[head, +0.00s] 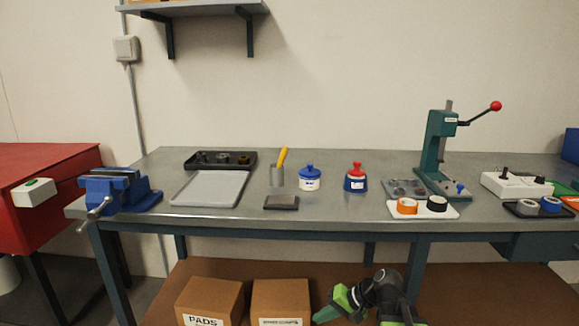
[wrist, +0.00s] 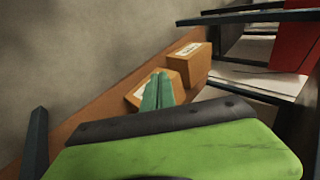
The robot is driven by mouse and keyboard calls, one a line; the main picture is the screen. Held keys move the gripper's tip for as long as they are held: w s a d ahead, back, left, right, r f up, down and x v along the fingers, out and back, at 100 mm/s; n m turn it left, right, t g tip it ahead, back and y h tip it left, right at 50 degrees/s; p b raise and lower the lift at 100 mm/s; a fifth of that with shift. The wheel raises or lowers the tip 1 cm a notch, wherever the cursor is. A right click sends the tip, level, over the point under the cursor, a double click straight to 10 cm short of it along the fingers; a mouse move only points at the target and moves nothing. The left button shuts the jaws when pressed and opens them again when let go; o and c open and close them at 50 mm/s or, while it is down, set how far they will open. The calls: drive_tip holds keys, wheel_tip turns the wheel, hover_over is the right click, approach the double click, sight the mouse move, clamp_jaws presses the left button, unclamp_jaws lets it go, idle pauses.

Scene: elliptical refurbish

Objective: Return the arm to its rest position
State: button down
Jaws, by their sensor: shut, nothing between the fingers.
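My gripper (head: 326,314) is low at the bottom of the head view, in front of the lower shelf and below the bench top. Its green fingers point left, beside the right-hand cardboard box. In the wrist view my gripper (wrist: 157,92) shows two green fingers pressed together, with nothing between them. The fingertips overlap the nearer box in that picture; I cannot tell whether they touch it. My dark arm joint shows just right of the fingers in the head view.
Cardboard boxes (head: 211,300) and (head: 280,301) stand on the brown lower shelf (head: 470,292). The grey bench (head: 330,217) above holds a blue vise (head: 120,190), a grey tray (head: 210,188), bottles and a green press (head: 436,150). A red cabinet (head: 50,190) stands left.

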drive_tip(key=s+a+f+n+g+h, duration=0.2)
drive_tip(key=s+a+f+h, duration=0.1)
drive_tip(key=s+f, duration=0.1)
drive_tip(key=s+d+f+h, duration=0.25)
drive_tip(key=d+h, duration=0.25)
drive_tip(key=d, duration=0.4)
wheel_tip(320, 180, up, 33)
drive_tip(key=g+p, duration=0.1)
drive_tip(key=p, duration=3.1)
drive_tip(key=shift+s+d+p, duration=0.15)
drive_tip(key=shift+d+p, duration=0.2)
drive_tip(key=shift+d, duration=0.1)
